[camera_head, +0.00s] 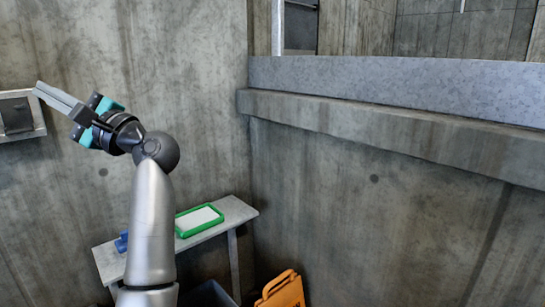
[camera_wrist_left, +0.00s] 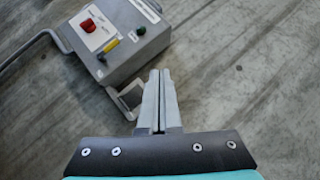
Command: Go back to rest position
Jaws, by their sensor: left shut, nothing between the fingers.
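My left gripper (camera_head: 58,100) is raised in front of the concrete wall at the left of the head view, and its fingers point up and left. In the left wrist view its two grey fingers (camera_wrist_left: 159,82) are shut together with nothing between them. A grey control box (camera_wrist_left: 112,38) is on the wall ahead of the fingertips. My right gripper is not in view.
A grey wall panel (camera_head: 17,117) is at the left edge. A small table (camera_head: 235,210) holds a green-rimmed tray (camera_head: 180,232) and a blue object (camera_head: 121,242). An orange object (camera_head: 283,290) stands on the floor. A concrete ledge (camera_head: 400,125) runs along the right wall.

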